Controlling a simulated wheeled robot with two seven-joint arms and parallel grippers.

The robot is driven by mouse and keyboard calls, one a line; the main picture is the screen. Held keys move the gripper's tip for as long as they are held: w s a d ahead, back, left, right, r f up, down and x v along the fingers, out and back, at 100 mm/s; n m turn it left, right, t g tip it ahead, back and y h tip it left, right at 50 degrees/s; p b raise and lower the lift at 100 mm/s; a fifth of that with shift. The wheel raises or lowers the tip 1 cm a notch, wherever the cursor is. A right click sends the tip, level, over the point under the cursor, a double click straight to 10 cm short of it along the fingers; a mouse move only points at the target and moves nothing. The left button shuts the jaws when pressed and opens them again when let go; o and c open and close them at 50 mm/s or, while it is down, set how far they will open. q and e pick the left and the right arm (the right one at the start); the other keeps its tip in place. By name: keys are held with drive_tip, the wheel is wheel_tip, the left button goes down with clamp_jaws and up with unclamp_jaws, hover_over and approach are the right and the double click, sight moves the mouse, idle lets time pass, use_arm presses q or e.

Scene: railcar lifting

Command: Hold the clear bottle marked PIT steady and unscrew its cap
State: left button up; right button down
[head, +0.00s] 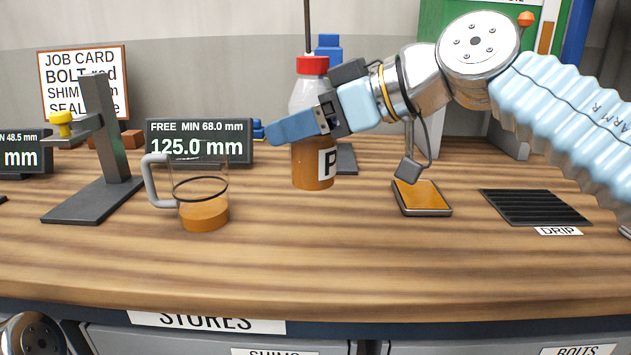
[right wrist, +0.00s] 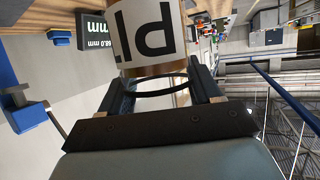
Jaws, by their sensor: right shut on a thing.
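The clear bottle (head: 312,175) has a red cap (head: 313,65), amber liquid and a white label showing a P. It is upright, with the cap on. My right gripper (head: 290,126) is shut around the bottle's middle from the right, below the cap. One blue finger crosses the bottle's front; the other finger is hidden behind it. In the right wrist view the bottle's label (right wrist: 146,30) reads PI between the fingers (right wrist: 160,88). I cannot tell whether the bottle's base touches the bench. My left gripper is out of both views.
A glass mug (head: 203,205) with amber liquid stands left on the wooden bench (head: 330,260). An amber pad (head: 421,197) and DRIP grate (head: 533,206) lie right. The bench front is clear.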

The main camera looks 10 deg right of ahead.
drive_tip(key=w+d+f, duration=0.1)
drive_tip(key=w+f, duration=0.2)
drive_tip(key=w+d+f+b, duration=0.1)
drive_tip(key=w+f, duration=0.2)
drive_tip(key=f, duration=0.1)
drive_tip(key=w+d+f+b, duration=0.1)
drive_tip(key=w+d+f, duration=0.1)
drive_tip(key=w+f, duration=0.1)
drive_tip(key=shift+w+f, duration=0.1)
drive_tip(key=shift+f, duration=0.6)
drive_tip(key=shift+r, duration=0.1)
drive_tip(key=shift+c, duration=1.1)
unclamp_jaws()
drive_tip(key=shift+f, duration=0.2)
